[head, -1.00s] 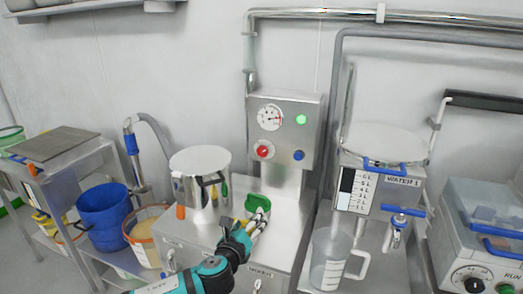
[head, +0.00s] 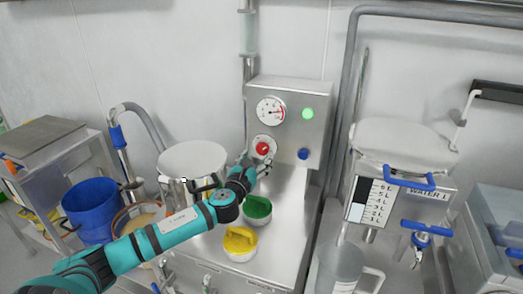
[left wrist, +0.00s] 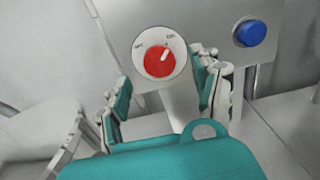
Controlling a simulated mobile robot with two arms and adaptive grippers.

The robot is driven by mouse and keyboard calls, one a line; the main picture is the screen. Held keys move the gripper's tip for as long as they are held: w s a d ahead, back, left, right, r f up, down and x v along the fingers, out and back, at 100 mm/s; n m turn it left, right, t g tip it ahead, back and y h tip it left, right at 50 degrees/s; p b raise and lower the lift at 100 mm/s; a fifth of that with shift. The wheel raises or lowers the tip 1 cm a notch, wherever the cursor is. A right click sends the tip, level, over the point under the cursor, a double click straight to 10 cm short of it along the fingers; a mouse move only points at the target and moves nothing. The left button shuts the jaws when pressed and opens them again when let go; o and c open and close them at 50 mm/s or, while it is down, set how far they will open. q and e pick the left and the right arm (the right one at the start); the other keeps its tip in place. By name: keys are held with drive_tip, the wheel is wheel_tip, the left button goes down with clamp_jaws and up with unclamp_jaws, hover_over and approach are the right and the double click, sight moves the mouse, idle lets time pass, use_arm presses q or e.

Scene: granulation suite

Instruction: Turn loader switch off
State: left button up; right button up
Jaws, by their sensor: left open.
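The loader switch is a red rotary knob (head: 263,148) on a round white plate, low on the left of the steel control panel (head: 322,110). In the left wrist view the red knob (left wrist: 160,60) shows a white pointer tilted up and to the right, towards a small label too blurred to read surely. My left gripper (head: 258,168) is just below and in front of the knob. In the left wrist view its open fingers (left wrist: 162,92) stand to either side below the dial, apart from it, with nothing between them. My right gripper is out of view.
The panel also bears a gauge (head: 271,110), a lit green lamp (head: 308,114) and a blue button (head: 303,154). A lidded steel pot (head: 192,158) stands left of the gripper. Green (head: 257,208) and yellow (head: 240,241) tubs sit below the arm. A water tank (head: 400,150) is at right.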

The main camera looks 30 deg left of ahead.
sight(262, 151)
use_arm(q)
drive_tip(key=x, duration=0.4)
drive_tip(key=shift+w+a, duration=0.1)
drive_tip(key=shift+w, duration=0.3)
drive_tip(key=shift+f, duration=0.1)
drive_tip(key=shift+c, duration=1.3)
drive_tip(key=c, duration=0.9)
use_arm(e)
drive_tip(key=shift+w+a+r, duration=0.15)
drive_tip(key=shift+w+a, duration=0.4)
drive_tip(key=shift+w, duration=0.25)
